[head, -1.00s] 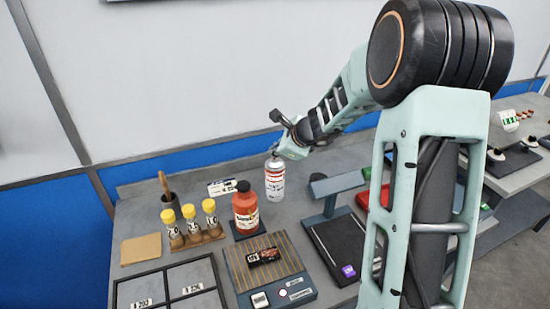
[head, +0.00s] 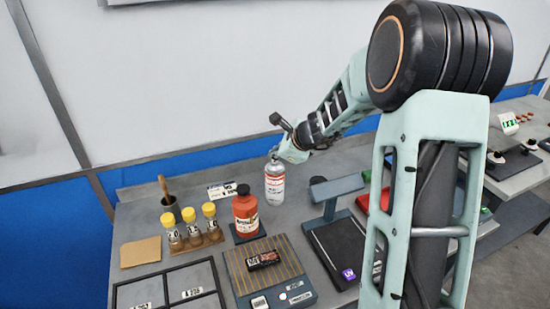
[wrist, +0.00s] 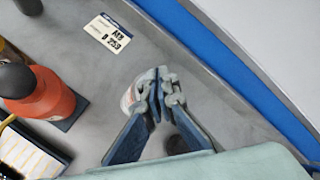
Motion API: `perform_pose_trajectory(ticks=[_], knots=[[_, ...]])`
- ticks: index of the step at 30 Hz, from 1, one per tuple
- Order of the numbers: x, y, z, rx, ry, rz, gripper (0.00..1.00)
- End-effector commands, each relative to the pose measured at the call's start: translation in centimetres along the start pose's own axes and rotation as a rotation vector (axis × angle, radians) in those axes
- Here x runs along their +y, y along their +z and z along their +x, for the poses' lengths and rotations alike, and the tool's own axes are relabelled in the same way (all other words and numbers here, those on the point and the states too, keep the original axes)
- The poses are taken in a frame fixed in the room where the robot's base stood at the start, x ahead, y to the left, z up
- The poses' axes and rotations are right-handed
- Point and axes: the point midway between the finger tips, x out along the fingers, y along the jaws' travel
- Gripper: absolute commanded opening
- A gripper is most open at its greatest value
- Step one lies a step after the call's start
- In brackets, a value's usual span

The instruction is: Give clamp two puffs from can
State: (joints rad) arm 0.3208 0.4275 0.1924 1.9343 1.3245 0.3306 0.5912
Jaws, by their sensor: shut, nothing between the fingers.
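A white and red spray can (head: 275,184) stands upright on the bench behind the orange-red bottle. My gripper (head: 273,153) is at the top of the can. In the wrist view, the fingertips of my gripper (wrist: 158,98) are together with nothing between them. Part of the white can (wrist: 127,99) shows beside and below the fingers, which hide the rest. I cannot tell whether the fingertips touch its nozzle. I cannot identify a clamp for certain; a small dark labelled block (head: 263,260) lies on the striped plate (head: 240,268).
The orange-red bottle (head: 246,214) is close left of the can and shows in the wrist view (wrist: 40,98). A blue-grey stand (head: 338,187) is to the right. Yellow-capped vials (head: 191,230), a brush cup (head: 171,210) and a white card (head: 222,190) are left. A wall is behind.

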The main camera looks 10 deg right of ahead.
Motion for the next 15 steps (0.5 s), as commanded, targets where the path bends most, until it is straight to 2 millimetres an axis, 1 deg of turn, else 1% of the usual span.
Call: perform_pose_trajectory(ticks=[7,15], knots=[[0.07,-0.07,0.07,0.001,0.000,0.000,0.00],[0.52,-0.53,0.71,0.001,0.000,0.000,0.00]])
